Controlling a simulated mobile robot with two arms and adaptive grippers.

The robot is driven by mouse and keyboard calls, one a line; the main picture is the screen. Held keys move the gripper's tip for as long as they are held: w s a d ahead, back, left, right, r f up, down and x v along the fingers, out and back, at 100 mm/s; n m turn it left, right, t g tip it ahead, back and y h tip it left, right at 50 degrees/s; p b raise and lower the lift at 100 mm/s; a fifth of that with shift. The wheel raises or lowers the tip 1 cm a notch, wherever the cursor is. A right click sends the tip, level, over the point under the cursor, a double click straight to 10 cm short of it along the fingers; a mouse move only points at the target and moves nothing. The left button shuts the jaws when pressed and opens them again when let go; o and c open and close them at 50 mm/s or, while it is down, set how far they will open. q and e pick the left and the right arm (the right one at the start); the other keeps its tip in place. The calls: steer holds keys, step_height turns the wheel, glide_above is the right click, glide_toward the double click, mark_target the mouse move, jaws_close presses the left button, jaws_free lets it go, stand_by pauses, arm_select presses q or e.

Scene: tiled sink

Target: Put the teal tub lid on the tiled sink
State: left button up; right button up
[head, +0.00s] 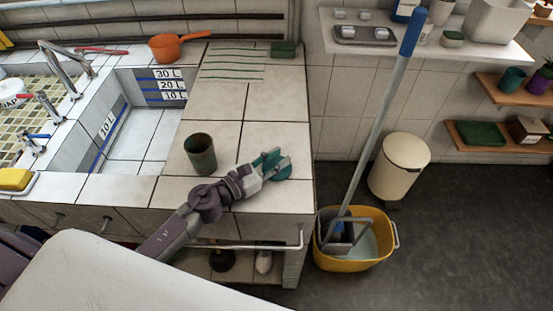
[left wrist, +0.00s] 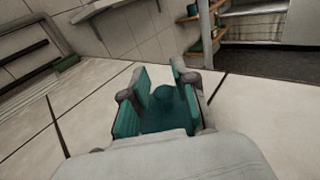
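My left gripper (head: 273,163) is over the front right part of the tiled counter beside the sink, low above the tiles. Its teal fingers stand apart in the left wrist view (left wrist: 161,80). A small rounded teal shape, seemingly the teal tub lid (left wrist: 164,93), shows between them and nearly fills the gap. Its colour blends with the fingers, so I cannot tell whether they press on it or whether it rests on the tiles. The tiled sink (head: 140,137) has its basin with litre marks to the left. My right gripper is not in view.
A dark green cup (head: 200,154) stands on the counter just left of my gripper. An orange pan (head: 175,47) and a dark green block (head: 284,49) are at the back. A yellow mop bucket (head: 350,265) stands right of the counter. Bare tiles lie behind my gripper.

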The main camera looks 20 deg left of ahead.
arm_select(q)
steer(key=shift+o, duration=0.8)
steer(key=shift+s+f, duration=0.3)
steer(key=shift+f, duration=0.45)
steer(key=shift+d, duration=0.1)
steer(key=shift+r+p, duration=0.55)
steer(key=shift+p, duration=0.05)
steer(key=shift+s+f, duration=0.1)
steer(key=b+v, duration=0.1)
steer(key=v, duration=0.2)
steer(key=b+v, duration=0.1)
steer(key=v, duration=0.2)
steer(key=b+v, duration=0.1)
steer(key=v, duration=0.3)
steer(key=shift+a+r, duration=0.3)
steer(key=shift+r, duration=0.05)
steer(key=shift+s+a+r+b, duration=0.25)
steer(key=shift+s+a+b, duration=0.1)
steer(key=shift+s, duration=0.15)
